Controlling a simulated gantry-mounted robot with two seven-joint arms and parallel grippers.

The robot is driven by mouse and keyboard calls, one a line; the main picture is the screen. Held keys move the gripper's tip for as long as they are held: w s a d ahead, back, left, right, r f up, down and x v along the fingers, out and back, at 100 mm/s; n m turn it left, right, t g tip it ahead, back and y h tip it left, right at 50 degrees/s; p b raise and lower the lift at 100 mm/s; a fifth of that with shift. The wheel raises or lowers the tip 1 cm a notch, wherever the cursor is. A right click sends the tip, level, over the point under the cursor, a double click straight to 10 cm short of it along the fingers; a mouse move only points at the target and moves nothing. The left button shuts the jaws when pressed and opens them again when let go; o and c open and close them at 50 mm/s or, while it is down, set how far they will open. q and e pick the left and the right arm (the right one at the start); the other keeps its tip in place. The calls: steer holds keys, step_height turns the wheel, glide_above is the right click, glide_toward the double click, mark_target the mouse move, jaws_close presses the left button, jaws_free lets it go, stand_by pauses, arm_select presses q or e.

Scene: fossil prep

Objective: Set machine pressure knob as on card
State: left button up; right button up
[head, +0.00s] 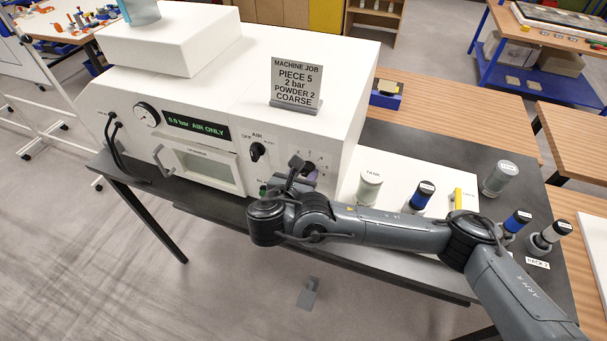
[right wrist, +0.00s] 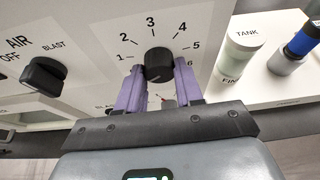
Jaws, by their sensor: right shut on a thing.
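The pressure knob (right wrist: 158,62) is black and round, with a printed scale from 1 to 6 around it in the right wrist view. The purple fingers of my right gripper (right wrist: 160,90) are shut on it, one at each side. I cannot tell which number it points to. In the head view my right gripper (head: 308,172) is at the machine's front panel and mostly hides the knob. The card (head: 296,83) stands upright on the white machine (head: 255,75) and reads piece 5, 2 bar, powder 2, coarse. The display (head: 197,127) reads 0.0 bar, air only. My left gripper is not in view.
A black air switch (head: 258,151) marked off and blast is left of the knob. A gauge (head: 147,115) is at the panel's left. A tank jar (head: 369,187) and several capped containers stand right of the machine, beyond my right arm. A grey pedal-like thing (head: 308,292) is on the floor.

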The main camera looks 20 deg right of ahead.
steer(key=shift+f, duration=0.1)
steer(key=shift+d+f+m+t+y+b, duration=0.1)
steer(key=shift+m+t+y+b, duration=0.25)
steer(key=shift+m+b, duration=0.4)
steer(key=m+b, duration=0.1)
steer(key=b, duration=0.2)
steer(key=m+t+y+b, duration=0.1)
steer(key=b, duration=0.2)
steer(key=m+t+b, duration=0.1)
steer(key=m+b, duration=0.1)
steer(key=b, duration=0.1)
steer(key=shift+s+d+f+y, duration=0.1)
steer(key=shift+s+f+y, duration=0.05)
steer(key=shift+f+y, duration=0.25)
steer(key=m+t+b, duration=0.1)
steer(key=m+b, duration=0.1)
steer(key=b, duration=0.5)
steer(key=m+t+b, duration=0.2)
steer(key=m+b, duration=0.1)
steer(key=b, duration=0.4)
steer(key=shift+y+b, duration=0.35)
steer(key=shift+b, duration=0.05)
steer(key=shift+r+m+b, duration=0.3)
steer(key=shift+m+b, duration=0.25)
steer(key=shift+b, duration=0.4)
steer(key=o, duration=1)
steer(key=shift+t, duration=0.25)
steer(key=shift+o, duration=0.2)
steer(key=shift+s+r, duration=0.1)
